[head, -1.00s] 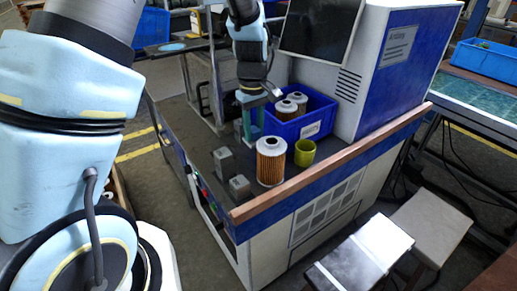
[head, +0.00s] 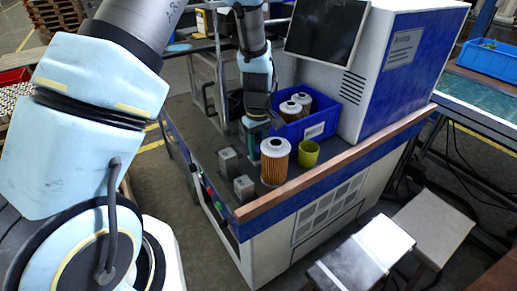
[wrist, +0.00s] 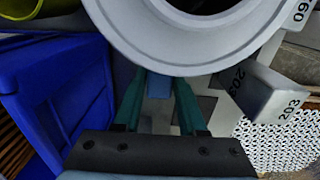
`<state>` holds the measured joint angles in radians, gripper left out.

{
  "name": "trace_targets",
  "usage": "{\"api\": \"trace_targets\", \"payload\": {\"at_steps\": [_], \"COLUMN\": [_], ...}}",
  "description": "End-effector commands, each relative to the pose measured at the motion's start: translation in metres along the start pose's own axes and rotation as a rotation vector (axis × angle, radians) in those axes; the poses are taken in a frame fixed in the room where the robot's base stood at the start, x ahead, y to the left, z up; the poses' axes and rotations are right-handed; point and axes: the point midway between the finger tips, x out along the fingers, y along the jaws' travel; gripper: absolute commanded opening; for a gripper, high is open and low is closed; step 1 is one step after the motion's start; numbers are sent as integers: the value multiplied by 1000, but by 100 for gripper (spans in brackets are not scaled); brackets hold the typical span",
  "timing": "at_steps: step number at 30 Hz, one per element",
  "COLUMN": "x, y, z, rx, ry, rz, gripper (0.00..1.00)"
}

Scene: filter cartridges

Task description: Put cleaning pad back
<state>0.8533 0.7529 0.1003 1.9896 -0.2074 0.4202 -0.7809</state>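My gripper (wrist: 160,88) has teal fingers and points down at the workbench. In the wrist view a small blue block, seemingly the cleaning pad (wrist: 158,86), sits between the fingertips, which appear to press on both its sides. Its far end is hidden behind the grey end cap of the large filter cartridge (wrist: 200,35). In the head view the pad cannot be made out. The gripper (head: 254,146) is low over the bench, just left of and behind the upright orange pleated cartridge (head: 275,164); whether they touch is unclear.
A blue bin (head: 318,127) holding cartridges stands behind, right of the gripper. A yellow-green cup (head: 308,153) stands right of the front cartridge. Grey metal blocks (head: 229,161) (head: 244,187) stand at the left. A monitor (head: 325,28) overhangs the back.

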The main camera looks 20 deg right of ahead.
Motion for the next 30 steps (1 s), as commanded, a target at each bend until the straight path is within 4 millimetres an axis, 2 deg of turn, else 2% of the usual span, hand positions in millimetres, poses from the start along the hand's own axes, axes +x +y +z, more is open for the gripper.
{"api": "trace_targets", "payload": {"at_steps": [1, 6, 17, 22, 30], "x": [0, 0, -7, -31, -87], "y": [0, 0, 1, 1, 1], "z": [0, 0, 0, -1, -1], "rx": [0, 0, 0, -1, 1], "ry": [0, 0, 2, 4, 4], "rz": [0, 0, 2, 5, 5], "gripper": [48, 66, 66, 66, 66]}}
